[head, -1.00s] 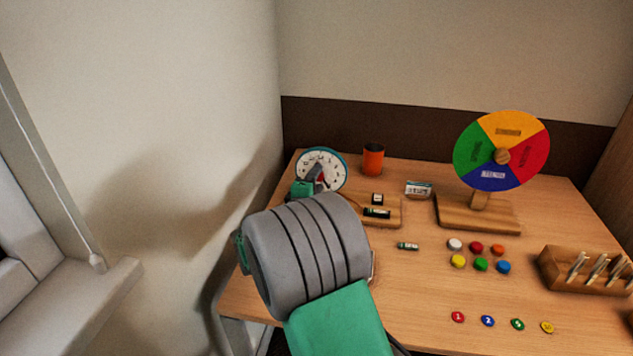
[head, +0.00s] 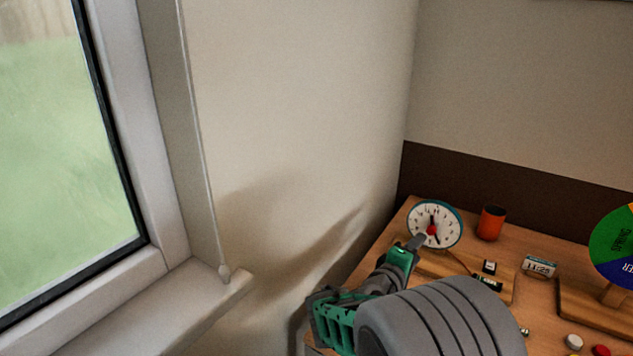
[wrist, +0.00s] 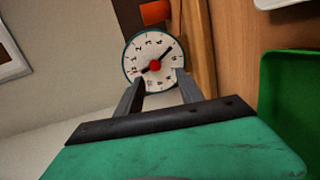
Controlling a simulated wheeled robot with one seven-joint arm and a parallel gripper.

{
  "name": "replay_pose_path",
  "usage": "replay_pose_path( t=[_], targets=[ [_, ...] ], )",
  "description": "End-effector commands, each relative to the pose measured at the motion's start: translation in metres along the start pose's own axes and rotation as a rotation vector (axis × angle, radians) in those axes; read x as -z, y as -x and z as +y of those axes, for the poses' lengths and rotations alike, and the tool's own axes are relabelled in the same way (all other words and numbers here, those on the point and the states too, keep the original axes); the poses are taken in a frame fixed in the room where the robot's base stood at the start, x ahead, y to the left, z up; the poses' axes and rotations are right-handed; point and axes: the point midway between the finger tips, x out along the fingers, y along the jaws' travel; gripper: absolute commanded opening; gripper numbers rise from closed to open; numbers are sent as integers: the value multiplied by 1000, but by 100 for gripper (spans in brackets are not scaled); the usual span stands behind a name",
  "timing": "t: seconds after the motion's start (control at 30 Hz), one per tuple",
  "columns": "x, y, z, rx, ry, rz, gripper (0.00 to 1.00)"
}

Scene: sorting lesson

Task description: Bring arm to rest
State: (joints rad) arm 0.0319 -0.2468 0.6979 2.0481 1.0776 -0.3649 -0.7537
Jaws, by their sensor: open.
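My gripper (wrist: 157,88) is open and empty in the wrist view, its two grey fingers apart with the clock behind the gap. In the head view my gripper (head: 416,243) is partly hidden by my own grey and green arm and points toward the clock. The round clock (head: 435,224) has a white face, teal rim and red centre, and stands at the table's back left corner. The clock also shows in the wrist view (wrist: 152,51). I cannot tell how far the fingers are from it.
An orange cup (head: 491,223) stands right of the clock. A wooden board (head: 438,264), a small white card block (head: 539,266) and a colour wheel (head: 612,247) share the table. The wall and window sill (head: 150,310) are close on the left.

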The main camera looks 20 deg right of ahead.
Motion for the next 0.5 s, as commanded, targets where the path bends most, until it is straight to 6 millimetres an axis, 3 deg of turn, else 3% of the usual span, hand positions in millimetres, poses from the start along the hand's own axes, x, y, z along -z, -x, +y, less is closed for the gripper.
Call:
replay_pose_path(
  t=[0.03,0.13,0.23,0.3,0.4,0.5],
  targets=[
    [3,10,23,73,-102,-4,45],
    [19,51,38,360,-385,-21,45],
    [46,132,50,726,-608,-52,45],
    [56,190,58,929,-666,-80,45],
    [56,260,73,1136,-670,-121,45],
    [49,305,82,1252,-640,-156,45]
  ],
)
